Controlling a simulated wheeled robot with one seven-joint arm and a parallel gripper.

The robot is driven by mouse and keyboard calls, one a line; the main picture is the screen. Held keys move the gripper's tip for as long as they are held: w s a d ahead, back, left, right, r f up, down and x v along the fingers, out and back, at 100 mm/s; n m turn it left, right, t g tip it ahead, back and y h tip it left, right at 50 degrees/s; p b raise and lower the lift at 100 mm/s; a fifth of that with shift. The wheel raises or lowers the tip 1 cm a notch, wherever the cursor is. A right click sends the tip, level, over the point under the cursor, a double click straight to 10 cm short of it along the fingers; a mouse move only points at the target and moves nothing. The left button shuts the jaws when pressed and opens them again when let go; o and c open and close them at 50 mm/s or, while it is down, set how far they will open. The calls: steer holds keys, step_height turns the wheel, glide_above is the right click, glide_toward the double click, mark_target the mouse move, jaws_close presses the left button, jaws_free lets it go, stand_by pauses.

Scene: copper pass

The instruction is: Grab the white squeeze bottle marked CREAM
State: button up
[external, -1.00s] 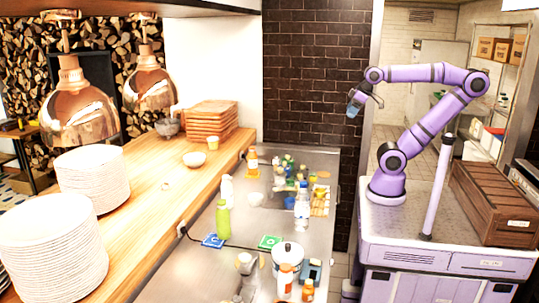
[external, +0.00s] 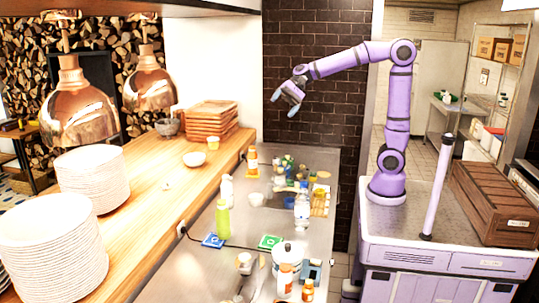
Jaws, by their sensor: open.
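A white squeeze bottle (external: 227,189) stands upright on the steel counter (external: 200,277), at its left side near the wooden ledge. Its marking is too small to read. A green bottle (external: 222,221) stands just in front of it. My gripper (external: 283,105) is open and empty, high above the far part of the counter. It is well apart from the white bottle, above it and to its right in the picture.
A clear bottle with a blue label (external: 302,209), an orange-labelled bottle (external: 252,161) and a white bowl (external: 256,199) stand nearby. Several small items crowd the counter's far right. Copper lamps (external: 80,110) hang over the wooden ledge (external: 150,205), which bears plate stacks.

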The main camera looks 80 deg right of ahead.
mark_target(227, 191)
steer(key=w+d+f+m+t+y, duration=0.1)
steer(key=w+f+m+t+y, duration=0.15)
steer(key=w+m, duration=0.7)
steer(key=w+d+f+m+t+y, duration=0.1)
steer(key=w+m+t+y, duration=0.25)
steer(key=w, duration=1.05)
steer(key=shift+h, duration=0.5)
steer(key=f, duration=3.8)
steer(key=shift+s+a+f, duration=0.1)
steer(key=shift+s+a, duration=0.15)
steer(key=shift+x, duration=2.45)
steer(key=c, duration=1.2)
